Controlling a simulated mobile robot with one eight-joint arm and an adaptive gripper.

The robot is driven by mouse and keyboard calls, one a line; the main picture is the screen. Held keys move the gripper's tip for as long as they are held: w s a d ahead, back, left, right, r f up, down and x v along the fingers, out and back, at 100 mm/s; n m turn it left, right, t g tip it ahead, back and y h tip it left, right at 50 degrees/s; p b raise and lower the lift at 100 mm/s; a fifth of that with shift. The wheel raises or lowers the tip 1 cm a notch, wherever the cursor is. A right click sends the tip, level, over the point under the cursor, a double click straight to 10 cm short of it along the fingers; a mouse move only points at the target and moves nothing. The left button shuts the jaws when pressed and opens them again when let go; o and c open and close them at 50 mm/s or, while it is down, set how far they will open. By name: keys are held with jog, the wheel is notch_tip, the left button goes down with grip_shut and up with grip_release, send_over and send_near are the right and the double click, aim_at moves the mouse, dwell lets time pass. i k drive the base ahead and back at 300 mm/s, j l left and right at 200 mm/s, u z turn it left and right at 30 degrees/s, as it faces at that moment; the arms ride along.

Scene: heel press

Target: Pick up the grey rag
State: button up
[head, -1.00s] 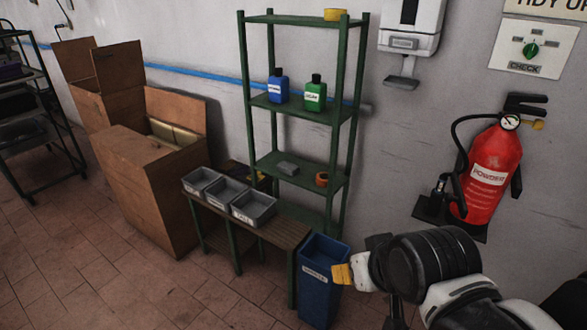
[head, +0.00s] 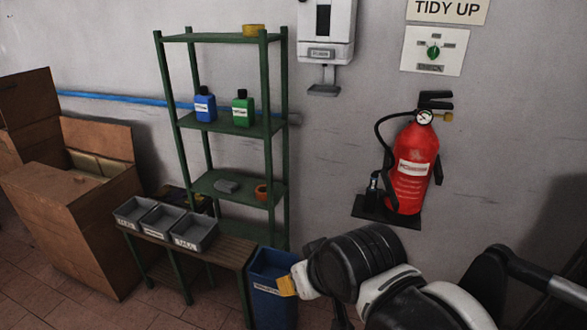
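A small grey folded thing, which looks like the grey rag (head: 226,186), lies on the lower shelf of the green rack (head: 248,189). An orange ring-shaped item (head: 262,193) sits to its right on the same shelf. My gripper (head: 287,286) shows at the bottom centre, below and to the right of the rag and well apart from it. Only a yellow fingertip pad shows clearly, in front of the blue bin. The rest of my gripper is hidden behind my arm, so its opening cannot be seen.
A blue bin (head: 268,312) stands beside a low bench (head: 232,255) holding grey trays (head: 194,242). Bottles, one blue (head: 205,105) and one green (head: 243,112), stand on the shelf above. A red extinguisher (head: 411,170) hangs at right. Open cardboard boxes (head: 75,220) stand at left.

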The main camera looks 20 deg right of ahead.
aim_at(229, 187)
jog(key=i+l+u, duration=0.6)
jog(key=l, duration=0.3)
jog(key=i+l+u, duration=0.15)
jog(key=l, duration=0.25)
jog(key=i+l+u, duration=0.2)
jog(key=l, duration=0.2)
jog(key=i+l+u, duration=0.2)
jog(key=i+l, duration=0.1)
jog(key=l, duration=0.1)
